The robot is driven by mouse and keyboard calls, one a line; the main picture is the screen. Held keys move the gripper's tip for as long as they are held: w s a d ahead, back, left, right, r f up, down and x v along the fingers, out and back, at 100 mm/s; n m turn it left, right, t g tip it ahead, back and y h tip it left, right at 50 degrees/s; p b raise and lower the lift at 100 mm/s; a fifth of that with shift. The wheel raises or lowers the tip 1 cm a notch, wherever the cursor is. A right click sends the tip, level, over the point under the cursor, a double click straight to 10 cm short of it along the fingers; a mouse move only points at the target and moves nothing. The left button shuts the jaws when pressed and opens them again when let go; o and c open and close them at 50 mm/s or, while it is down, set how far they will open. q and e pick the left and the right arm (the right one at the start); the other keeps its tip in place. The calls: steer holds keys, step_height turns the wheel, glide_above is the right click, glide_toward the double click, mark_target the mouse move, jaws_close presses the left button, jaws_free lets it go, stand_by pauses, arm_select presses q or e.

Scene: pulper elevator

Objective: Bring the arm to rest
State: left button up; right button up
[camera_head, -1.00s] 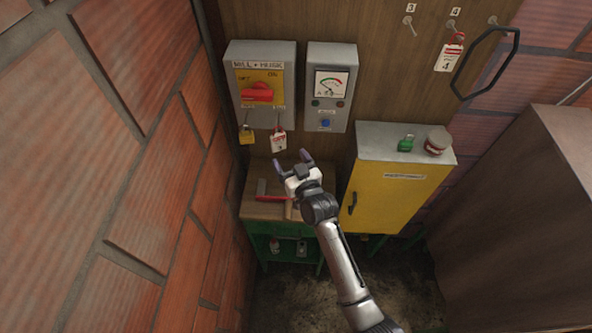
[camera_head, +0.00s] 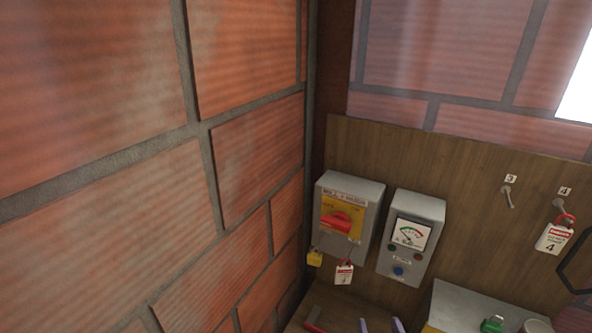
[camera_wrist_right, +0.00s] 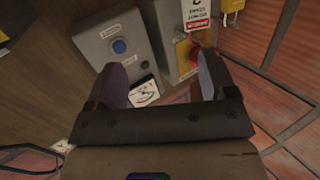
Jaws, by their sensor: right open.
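In the head view only the two purple-grey fingertips of my right gripper (camera_head: 381,325) show at the bottom edge, below the gauge box. In the right wrist view my right gripper (camera_wrist_right: 161,72) has its fingers wide apart with nothing between them touching. Beyond the fingers are the grey gauge box (camera_wrist_right: 106,32) with its blue button and the switch box (camera_wrist_right: 178,60) with its red handle. My left gripper is in neither view.
The switch box (camera_head: 367,196) and gauge box (camera_head: 421,204) hang on a wooden board (camera_head: 440,165). A yellow padlock (camera_head: 314,258) and a tag (camera_head: 344,273) hang below the switch. A green padlock (camera_head: 492,324) sits at lower right. A brick wall (camera_head: 90,90) fills the left.

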arm_select(q)
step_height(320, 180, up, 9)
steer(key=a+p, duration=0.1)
steer(key=p, duration=0.8)
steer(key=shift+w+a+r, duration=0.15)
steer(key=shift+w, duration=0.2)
arm_select(e)
steer(key=s+n+g, duration=0.2)
steer(key=s+g, duration=1.1)
steer(key=s, duration=2.2)
steer(key=shift+s+f+g, duration=0.25)
steer(key=shift+f+g, duration=0.05)
steer(key=shift+f, duration=0.15)
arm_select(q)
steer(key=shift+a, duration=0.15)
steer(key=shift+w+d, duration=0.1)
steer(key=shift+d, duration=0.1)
arm_select(e)
steer(key=shift+d, duration=0.1)
